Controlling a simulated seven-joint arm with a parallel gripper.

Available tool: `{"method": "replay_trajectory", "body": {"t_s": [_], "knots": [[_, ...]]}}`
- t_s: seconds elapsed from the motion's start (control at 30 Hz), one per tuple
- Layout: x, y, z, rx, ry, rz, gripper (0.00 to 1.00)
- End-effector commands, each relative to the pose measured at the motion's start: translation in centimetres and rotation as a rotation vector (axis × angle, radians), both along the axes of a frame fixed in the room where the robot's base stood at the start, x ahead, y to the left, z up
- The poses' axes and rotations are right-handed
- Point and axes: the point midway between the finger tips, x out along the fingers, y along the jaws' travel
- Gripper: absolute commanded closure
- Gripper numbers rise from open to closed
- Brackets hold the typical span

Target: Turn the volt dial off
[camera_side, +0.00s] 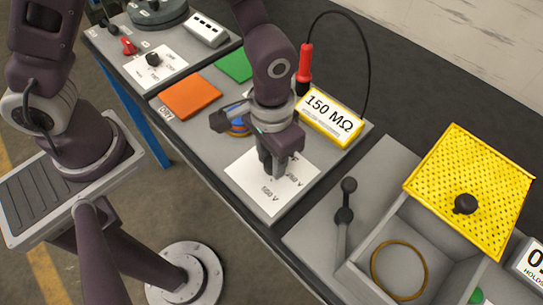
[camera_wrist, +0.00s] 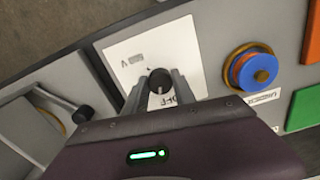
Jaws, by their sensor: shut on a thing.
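The volt dial (camera_wrist: 160,78) is a small dark knob on a white card (camera_wrist: 122,56) in the wrist view. The fingers hide the dial in the side view. I cannot tell which label the dial points at.
A yellow 150 MΩ meter (camera_side: 331,116) with a red probe (camera_side: 305,63) and black cable stands behind my gripper. Orange (camera_side: 190,96) and green (camera_side: 234,66) pads lie to the left. A grey box (camera_side: 418,236) with a raised yellow perforated lid (camera_side: 470,170) and a black lever (camera_side: 345,213) stand right.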

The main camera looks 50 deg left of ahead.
Motion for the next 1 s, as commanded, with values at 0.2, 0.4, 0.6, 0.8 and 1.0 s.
{"method": "replay_trajectory", "body": {"t_s": [0.2, 0.4, 0.6, 0.8, 1.0], "knots": [[0.05, -0.08, 0.08, -0.001, -0.003, 0.169, 1.00], [0.06, -0.11, 0.08, -0.002, -0.003, 0.286, 1.00], [0.08, -0.11, 0.08, -0.002, -0.003, 0.359, 1.00], [0.09, -0.13, 0.08, -0.002, -0.003, 0.391, 1.00], [0.09, -0.13, 0.08, -0.002, -0.003, 0.398, 1.00]]}}
